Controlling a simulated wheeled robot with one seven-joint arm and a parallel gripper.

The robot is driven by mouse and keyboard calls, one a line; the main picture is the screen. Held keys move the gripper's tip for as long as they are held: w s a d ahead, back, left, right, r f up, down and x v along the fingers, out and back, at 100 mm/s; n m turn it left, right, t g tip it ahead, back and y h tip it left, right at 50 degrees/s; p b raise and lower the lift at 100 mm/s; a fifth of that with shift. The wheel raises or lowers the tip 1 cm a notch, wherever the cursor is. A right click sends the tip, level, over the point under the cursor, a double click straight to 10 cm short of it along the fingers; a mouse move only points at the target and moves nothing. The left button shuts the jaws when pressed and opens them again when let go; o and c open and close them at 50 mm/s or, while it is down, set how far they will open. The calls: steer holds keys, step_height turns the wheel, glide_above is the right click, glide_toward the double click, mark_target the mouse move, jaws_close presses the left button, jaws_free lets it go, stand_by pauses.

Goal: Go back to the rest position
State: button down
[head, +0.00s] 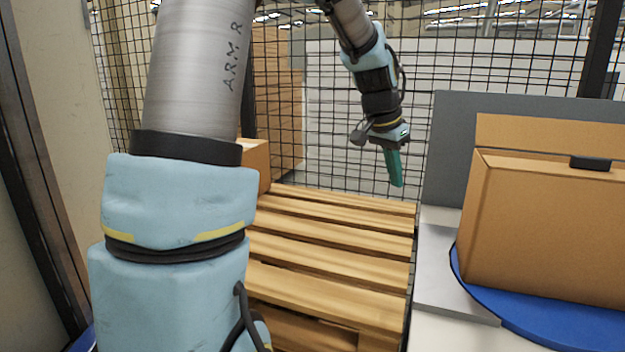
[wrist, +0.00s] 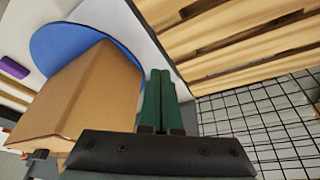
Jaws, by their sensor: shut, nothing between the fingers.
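My gripper (head: 395,170) hangs from my arm in the upper middle of the head view, above the far right part of the wooden pallet (head: 330,235). Its green fingers point down and are closed together with nothing between them. In the wrist view the two fingers (wrist: 160,95) lie side by side, shut and empty. They are apart from the pallet and from the cardboard box.
A cardboard box (head: 545,230) stands on a blue round plate (head: 540,325) at the right, before a grey panel (head: 450,140). Another cardboard box (head: 256,160) sits at the pallet's far left. A black mesh fence (head: 330,110) closes the back. The pallet's middle is bare.

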steer(key=s+a+f+n+y, duration=0.1)
steer(key=s+a+f+n, duration=0.2)
steer(key=a, duration=0.5)
steer(key=s+a+f+n+y, duration=0.1)
steer(key=s+a+f+n, duration=0.2)
steer(key=s+a, duration=0.3)
steer(key=s+a+f+n+y, duration=0.1)
steer(key=s+a+f+n, duration=0.3)
steer(key=a, duration=0.7)
steer(key=shift+s+f+g, duration=0.2)
steer(key=shift+f+g, duration=0.1)
steer(key=shift+f, duration=0.55)
